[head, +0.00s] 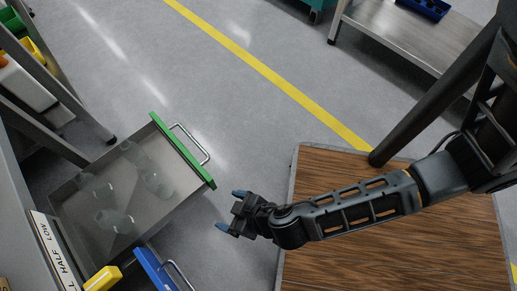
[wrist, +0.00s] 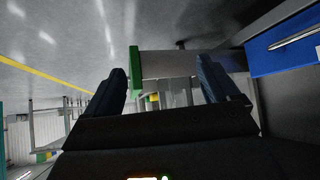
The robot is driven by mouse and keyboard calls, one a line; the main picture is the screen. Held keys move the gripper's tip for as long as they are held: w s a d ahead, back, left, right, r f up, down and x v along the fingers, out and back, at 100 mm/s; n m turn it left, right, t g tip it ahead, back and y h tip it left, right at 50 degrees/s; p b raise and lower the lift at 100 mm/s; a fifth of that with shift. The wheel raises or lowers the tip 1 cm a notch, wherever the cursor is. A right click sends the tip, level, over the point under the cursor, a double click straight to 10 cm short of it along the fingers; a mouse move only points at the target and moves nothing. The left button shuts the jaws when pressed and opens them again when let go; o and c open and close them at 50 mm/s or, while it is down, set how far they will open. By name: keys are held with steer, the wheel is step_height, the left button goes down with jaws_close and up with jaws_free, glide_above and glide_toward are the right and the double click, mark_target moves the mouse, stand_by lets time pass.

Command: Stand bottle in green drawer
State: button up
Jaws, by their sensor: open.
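The green drawer (head: 182,152) is pulled open at the left of the head view, with a green front and a metal handle. Several clear bottles (head: 158,184) are inside it; some look upright, but whether any lie down is hard to tell. My gripper (head: 229,210) is open and empty, just off the right front corner of the drawer. In the wrist view my two blue fingers (wrist: 160,92) are spread apart. The green drawer front (wrist: 135,70) shows between them, with pale translucent shapes, likely bottles (wrist: 178,95), behind it.
A blue drawer (head: 152,268) with a handle is beside the green one, and also shows in the wrist view (wrist: 285,48). A yellow drawer or bin (head: 103,279) is at the lower left. A metal bench (head: 405,38) with a blue tray (head: 428,8) stands at upper right. The floor between is clear.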

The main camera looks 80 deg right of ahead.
steer(key=s+d+r+n+t, duration=0.1)
steer(key=s+r+t, duration=0.1)
steer(key=r, duration=0.8)
steer(key=s+d+r+n+t+y, duration=0.1)
steer(key=s+r, duration=0.4)
steer(key=r, duration=0.5)
steer(key=s+d+r+n+t+y, duration=0.1)
steer(key=s+r+t, duration=0.2)
steer(key=r, duration=0.7)
steer(key=shift+s+d+r, duration=0.2)
steer(key=shift+s+d, duration=0.05)
